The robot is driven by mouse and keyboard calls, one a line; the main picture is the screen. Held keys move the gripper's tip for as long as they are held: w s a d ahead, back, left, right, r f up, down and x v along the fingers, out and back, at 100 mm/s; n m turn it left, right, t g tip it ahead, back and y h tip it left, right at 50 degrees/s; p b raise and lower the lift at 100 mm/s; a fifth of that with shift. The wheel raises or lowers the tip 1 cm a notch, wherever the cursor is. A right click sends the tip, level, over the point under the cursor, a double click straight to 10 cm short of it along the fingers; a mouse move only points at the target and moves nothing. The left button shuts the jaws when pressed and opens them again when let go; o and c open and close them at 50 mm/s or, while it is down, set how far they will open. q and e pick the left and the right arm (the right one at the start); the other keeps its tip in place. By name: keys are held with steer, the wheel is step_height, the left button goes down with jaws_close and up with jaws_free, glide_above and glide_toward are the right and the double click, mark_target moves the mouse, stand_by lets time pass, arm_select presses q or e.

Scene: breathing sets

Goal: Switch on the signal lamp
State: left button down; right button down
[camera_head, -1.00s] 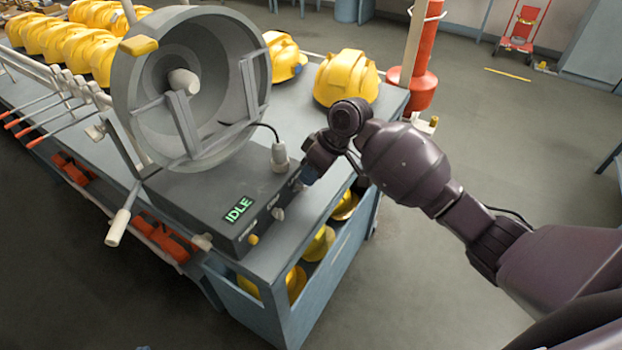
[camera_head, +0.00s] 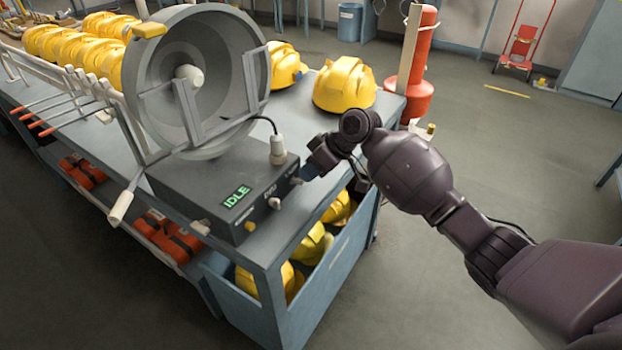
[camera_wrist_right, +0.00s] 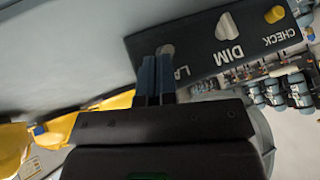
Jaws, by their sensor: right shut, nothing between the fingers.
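The signal lamp (camera_head: 215,80) is a large grey drum with a pale centre, standing on a dark control box (camera_head: 200,180) at the table's near end. The box's green display (camera_head: 237,197) reads IDLE. In the right wrist view its front panel (camera_wrist_right: 200,45) carries a yellow button (camera_wrist_right: 274,14) marked CHECK, a pale knob (camera_wrist_right: 228,27) marked DIM, and a pale switch tip (camera_wrist_right: 166,49) by a partly hidden label starting LA. My right gripper (camera_head: 306,174) is shut and empty, with its blue fingertips (camera_wrist_right: 158,60) at that switch. I cannot tell whether they touch. My left gripper is not in view.
Yellow helmets stand on the table, with one (camera_head: 345,84) behind my right gripper, and more lie in the open bin (camera_head: 250,285) below. A red cylinder (camera_head: 417,70) stands beyond the table. Orange-handled rods (camera_head: 60,122) line the left side.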

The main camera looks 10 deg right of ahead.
steer(key=shift+d+f, duration=0.1)
steer(key=shift+f, duration=0.15)
steer(key=shift+s+d+f+t+y+b, duration=0.2)
steer(key=shift+f+t+y+b, duration=0.15)
steer(key=shift+t+y+b, duration=0.2)
steer(key=shift+f+t+y+b, duration=0.25)
steer(key=shift+y+b, duration=0.3)
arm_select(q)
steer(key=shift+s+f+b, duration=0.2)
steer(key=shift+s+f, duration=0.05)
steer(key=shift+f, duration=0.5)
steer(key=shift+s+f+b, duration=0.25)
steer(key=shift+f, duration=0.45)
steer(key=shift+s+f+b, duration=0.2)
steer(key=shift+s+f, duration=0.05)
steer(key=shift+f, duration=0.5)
arm_select(e)
steer(key=shift+f+n+t+y, duration=0.1)
steer(key=shift+n+t+y, duration=0.2)
steer(key=shift+t+y, duration=0.1)
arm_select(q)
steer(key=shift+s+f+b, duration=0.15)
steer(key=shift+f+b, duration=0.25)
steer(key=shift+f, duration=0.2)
arm_select(e)
steer(key=shift+f+y, duration=0.1)
steer(key=shift+y, duration=0.3)
